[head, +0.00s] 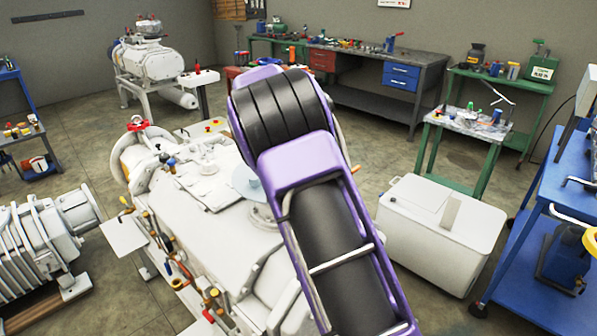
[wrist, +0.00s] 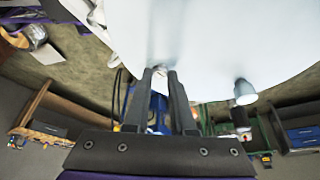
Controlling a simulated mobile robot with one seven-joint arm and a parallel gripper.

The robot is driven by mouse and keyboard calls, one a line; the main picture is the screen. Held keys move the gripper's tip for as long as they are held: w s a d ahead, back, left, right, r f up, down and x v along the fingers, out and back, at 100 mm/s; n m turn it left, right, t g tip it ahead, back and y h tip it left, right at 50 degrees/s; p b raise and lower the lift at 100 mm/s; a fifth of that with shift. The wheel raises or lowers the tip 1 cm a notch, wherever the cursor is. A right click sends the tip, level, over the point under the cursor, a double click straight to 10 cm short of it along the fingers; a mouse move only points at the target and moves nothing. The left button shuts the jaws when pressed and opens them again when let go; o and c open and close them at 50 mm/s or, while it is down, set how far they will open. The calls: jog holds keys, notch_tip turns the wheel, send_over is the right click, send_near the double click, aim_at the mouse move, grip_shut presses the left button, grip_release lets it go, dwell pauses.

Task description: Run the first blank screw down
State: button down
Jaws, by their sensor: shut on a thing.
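My gripper (wrist: 161,76) shows in the wrist view with its two dark fingers close together at the edge of a large pale disc (wrist: 225,35). They are shut on a small pale piece (wrist: 158,78) at that edge; whether it is part of the disc I cannot tell. A short white knob (wrist: 245,92) sticks out from the disc to the right of the fingers. In the head view a pale blue disc (head: 247,184) lies over the white vacuum machine (head: 212,232), partly behind my purple arm. My arm hides the gripper there. No blank screw can be made out.
A white box (head: 440,235) stands on the floor to the right of the machine. Coloured valves and handles (head: 170,265) line the machine's left side. A blue bench (head: 540,240) is at the right edge. Tool benches (head: 365,70) stand along the back wall.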

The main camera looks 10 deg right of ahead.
jog(key=shift+w+r+m, duration=0.1)
jog(key=shift+r+m, duration=0.05)
jog(key=shift+m, duration=0.35)
jog(key=c, duration=0.7)
grip_release()
jog(key=shift+c, duration=0.2)
jog(key=v, duration=1.7)
jog(key=shift+w, duration=0.3)
jog(key=shift+r, duration=0.15)
